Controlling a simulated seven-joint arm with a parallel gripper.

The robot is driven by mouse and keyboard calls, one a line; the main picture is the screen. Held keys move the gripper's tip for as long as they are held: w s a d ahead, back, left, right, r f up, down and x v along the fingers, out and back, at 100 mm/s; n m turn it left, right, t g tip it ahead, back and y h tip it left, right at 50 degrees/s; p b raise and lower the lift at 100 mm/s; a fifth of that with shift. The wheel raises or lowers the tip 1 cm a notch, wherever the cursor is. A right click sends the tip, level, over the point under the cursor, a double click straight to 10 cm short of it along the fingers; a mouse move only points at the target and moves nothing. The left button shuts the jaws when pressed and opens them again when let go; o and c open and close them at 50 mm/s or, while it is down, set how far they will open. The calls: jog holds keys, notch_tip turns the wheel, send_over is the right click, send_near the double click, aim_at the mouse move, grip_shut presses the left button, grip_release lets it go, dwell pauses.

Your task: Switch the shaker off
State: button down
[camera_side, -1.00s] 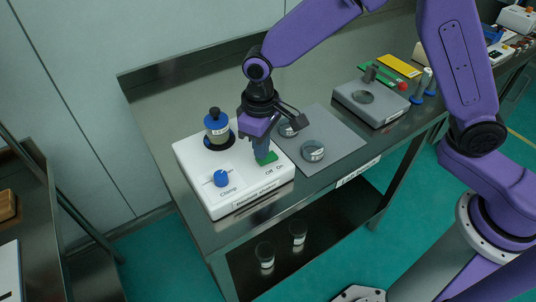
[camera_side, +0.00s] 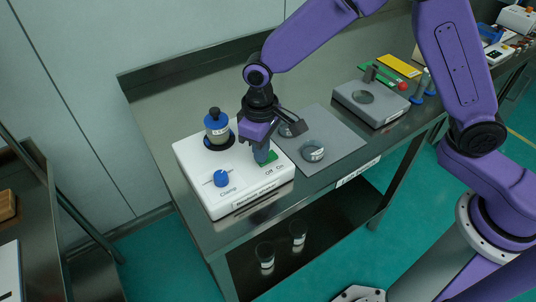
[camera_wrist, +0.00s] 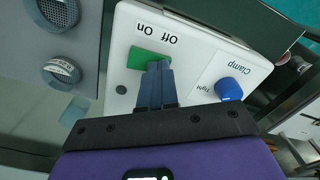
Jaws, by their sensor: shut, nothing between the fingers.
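The white shaker base (camera_side: 228,201) stands on the steel bench, with a green rocker switch (camera_side: 269,161) near the Off and On labels. In the wrist view the switch (camera_wrist: 145,58) shows beside the fingertips, with the labels upside down. My gripper (camera_side: 262,160) is shut and empty, pointing down at the switch. Its fingertips (camera_wrist: 158,66) overlap the Off-side end of the switch; that end is hidden, and I cannot tell whether they touch or which way the rocker tilts. A blue-collared jar with a black top (camera_side: 216,125) stands upright on the shaker.
A blue clamp knob (camera_side: 221,178) sits on the shaker, left of my gripper. Two round metal sieves (camera_side: 313,151) lie on a grey mat (camera_side: 338,136) to the right. A grey device (camera_side: 370,101) stands beyond the mat.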

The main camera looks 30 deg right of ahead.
jog(key=shift+r, duration=3.45)
jog(key=s+d+r+n, duration=0.3)
jog(key=s+d+n, duration=0.3)
jog(key=s+d, duration=1.6)
jog(key=s, duration=0.2)
jog(key=shift+s+n, duration=0.3)
jog(key=shift+s, duration=0.05)
